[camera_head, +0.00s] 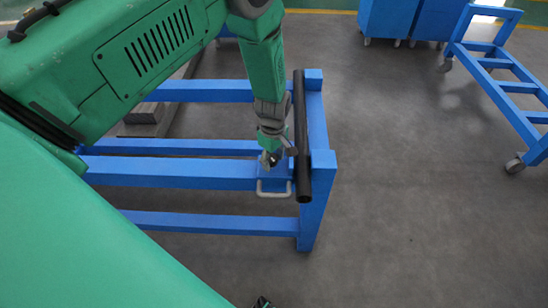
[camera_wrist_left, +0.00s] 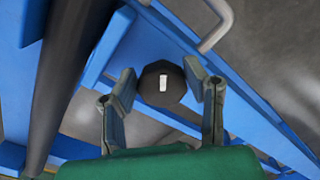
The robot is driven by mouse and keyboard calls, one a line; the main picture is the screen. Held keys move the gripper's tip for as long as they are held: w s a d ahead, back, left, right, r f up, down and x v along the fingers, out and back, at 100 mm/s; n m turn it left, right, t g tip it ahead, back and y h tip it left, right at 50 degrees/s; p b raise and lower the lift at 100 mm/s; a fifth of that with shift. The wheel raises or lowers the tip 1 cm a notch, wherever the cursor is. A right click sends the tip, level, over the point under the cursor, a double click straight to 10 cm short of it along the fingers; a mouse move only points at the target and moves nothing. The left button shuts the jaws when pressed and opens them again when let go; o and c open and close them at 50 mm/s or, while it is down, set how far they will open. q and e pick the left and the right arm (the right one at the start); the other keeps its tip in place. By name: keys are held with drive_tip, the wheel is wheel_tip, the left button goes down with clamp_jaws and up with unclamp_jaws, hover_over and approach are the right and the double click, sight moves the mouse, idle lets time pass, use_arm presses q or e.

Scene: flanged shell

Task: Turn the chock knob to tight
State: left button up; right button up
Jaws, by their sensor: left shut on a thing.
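The chock knob (camera_wrist_left: 160,96) is a dark, many-sided knob with a white mark on its face, in the middle of the left wrist view. The mark stands nearly upright in that picture. My left gripper (camera_head: 270,157) reaches down to the blue frame beside the black bar; its fingers stand on both sides of the knob in the left wrist view (camera_wrist_left: 161,80) and are shut on it. The knob is mostly hidden by the gripper in the head view. A small dark part at the bottom edge of the head view may be my right gripper (camera_head: 263,302); its fingers cannot be made out.
A blue frame (camera_head: 185,173) carries an upright-running black bar (camera_head: 302,140) close right of the gripper. A grey handle (camera_head: 273,193) sits just below the gripper. A blue cart (camera_head: 510,87) stands at the right, blue cabinets (camera_head: 398,18) at the back. The floor between is clear.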

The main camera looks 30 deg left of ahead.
use_arm(q)
drive_tip(key=m, duration=0.3)
drive_tip(key=w+m, duration=0.1)
drive_tip(key=m, duration=0.1)
drive_tip(key=shift+w+a+r+m, duration=0.1)
drive_tip(key=shift+a+r+m, duration=0.1)
drive_tip(key=shift+a+m, duration=0.15)
drive_tip(key=m, duration=0.5)
drive_tip(key=shift+m+p, duration=0.25)
drive_tip(key=shift+p, duration=0.1)
drive_tip(key=m, duration=1)
drive_tip(key=shift+d, duration=0.1)
drive_tip(key=shift+m, duration=0.3)
drive_tip(key=o, duration=1.1)
drive_tip(key=shift+c, duration=0.2)
drive_tip(key=shift+o, duration=0.4)
drive_tip(key=shift+f, duration=0.15)
